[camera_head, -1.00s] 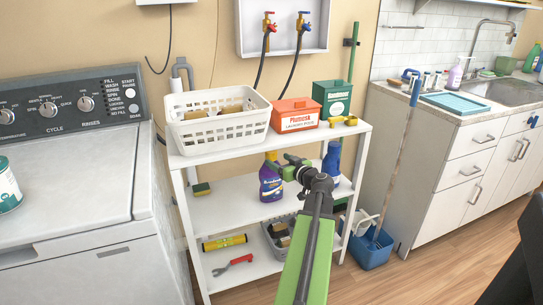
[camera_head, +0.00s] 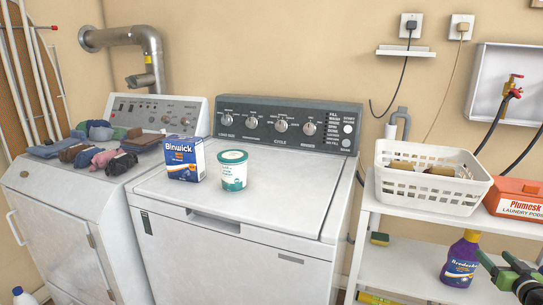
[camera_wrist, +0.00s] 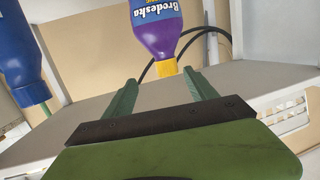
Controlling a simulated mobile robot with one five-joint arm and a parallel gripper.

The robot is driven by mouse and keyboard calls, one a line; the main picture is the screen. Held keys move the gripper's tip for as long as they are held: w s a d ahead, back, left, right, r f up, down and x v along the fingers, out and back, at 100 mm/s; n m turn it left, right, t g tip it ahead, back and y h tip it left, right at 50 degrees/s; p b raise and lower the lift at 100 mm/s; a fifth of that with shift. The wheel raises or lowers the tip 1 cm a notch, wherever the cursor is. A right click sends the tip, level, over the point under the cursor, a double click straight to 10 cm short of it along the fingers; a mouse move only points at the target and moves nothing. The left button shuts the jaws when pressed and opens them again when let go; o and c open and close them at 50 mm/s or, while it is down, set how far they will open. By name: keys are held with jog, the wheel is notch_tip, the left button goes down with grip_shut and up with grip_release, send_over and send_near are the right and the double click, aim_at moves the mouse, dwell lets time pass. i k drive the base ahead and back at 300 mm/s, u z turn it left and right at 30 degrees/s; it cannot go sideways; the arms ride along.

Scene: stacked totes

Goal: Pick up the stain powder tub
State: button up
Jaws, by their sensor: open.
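The likely stain powder tub (camera_head: 233,172) is a small round white-and-teal tub with a teal-rimmed lid. It stands upright on top of the washing machine (camera_head: 180,205), just right of a blue-and-white Binwick box (camera_head: 184,160). My gripper (camera_head: 497,264) is at the lower right of the head view, by the shelf unit and far from the tub. In the wrist view my gripper (camera_wrist: 160,82) is open, with nothing between its green fingers. A purple bottle (camera_wrist: 166,30) with a yellow cap appears upside down beyond the fingers. The tub is not in the wrist view.
A white shelf unit (camera_head: 385,207) stands right of the washer, carrying a white basket (camera_head: 432,190) and an orange laundry pods box (camera_head: 517,199). A dryer (camera_head: 60,215) with folded cloths stands left. The washer top is clear in front of and right of the tub.

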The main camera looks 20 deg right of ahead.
aim_at(232, 163)
jog(key=k, duration=0.9)
